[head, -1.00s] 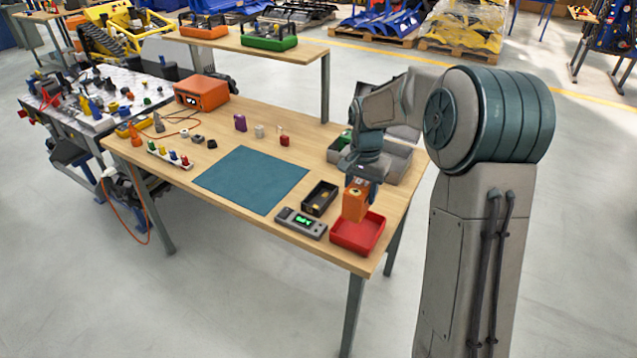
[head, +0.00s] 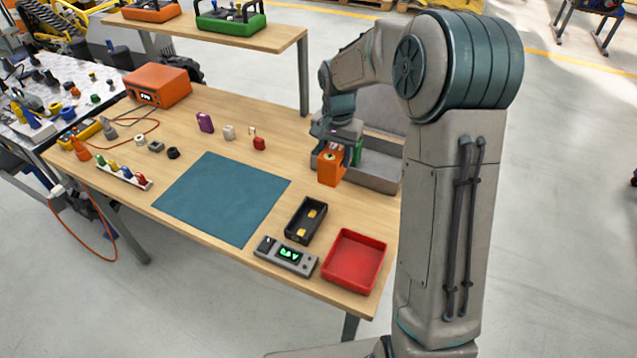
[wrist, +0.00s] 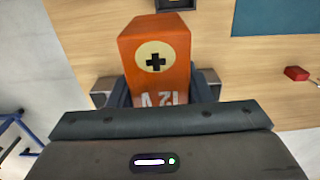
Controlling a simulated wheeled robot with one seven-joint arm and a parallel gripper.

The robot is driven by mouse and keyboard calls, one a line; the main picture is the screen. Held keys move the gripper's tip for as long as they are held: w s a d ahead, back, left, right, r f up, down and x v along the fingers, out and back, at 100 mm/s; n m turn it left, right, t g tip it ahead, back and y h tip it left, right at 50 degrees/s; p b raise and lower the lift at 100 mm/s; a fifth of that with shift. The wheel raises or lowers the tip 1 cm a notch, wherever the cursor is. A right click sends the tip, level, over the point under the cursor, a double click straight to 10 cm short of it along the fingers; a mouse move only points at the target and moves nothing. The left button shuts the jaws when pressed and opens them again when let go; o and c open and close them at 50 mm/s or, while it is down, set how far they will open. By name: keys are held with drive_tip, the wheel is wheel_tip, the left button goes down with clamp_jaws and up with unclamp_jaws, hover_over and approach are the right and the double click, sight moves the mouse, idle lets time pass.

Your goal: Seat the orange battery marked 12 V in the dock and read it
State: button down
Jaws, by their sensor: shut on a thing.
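My gripper (head: 334,150) is shut on the orange battery (head: 331,168) at the front of the grey bin. In the wrist view the battery (wrist: 155,50) shows a plus sign on a pale disc and white characters that look like 12 V upside down, partly hidden by my gripper (wrist: 158,92). The black dock (head: 305,220) stands empty with yellowish contacts inside, behind the grey reader (head: 286,255) with a lit green display. The battery is apart from the dock, behind and right of it.
A red tray (head: 354,262) stands empty at the front right corner. A grey bin (head: 375,180) with something green is beside the battery. A teal mat (head: 222,198) lies left of the dock. Small purple, white and red blocks (head: 259,143) stand behind it. An orange unit (head: 157,87) is at back left.

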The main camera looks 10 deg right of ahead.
drive_tip(key=shift+s+a+f+p, duration=0.3)
drive_tip(key=shift+s+a+f, duration=0.85)
drive_tip(key=shift+a+f, duration=0.4)
drive_tip(key=shift+s+a+f+p, duration=0.25)
drive_tip(key=shift+s+a+f, duration=1)
drive_tip(key=shift+f, duration=0.6)
drive_tip(key=shift+s+a+f+p, duration=0.3)
drive_tip(key=shift+s+a+f, duration=0.8)
drive_tip(key=shift+a+f, duration=0.45)
drive_tip(key=shift+d+f, duration=0.15)
drive_tip(key=shift+f, duration=0.2)
drive_tip(key=c, duration=0.7)
unclamp_jaws()
drive_tip(key=shift+s, duration=0.1)
drive_tip(key=shift+r, duration=0.1)
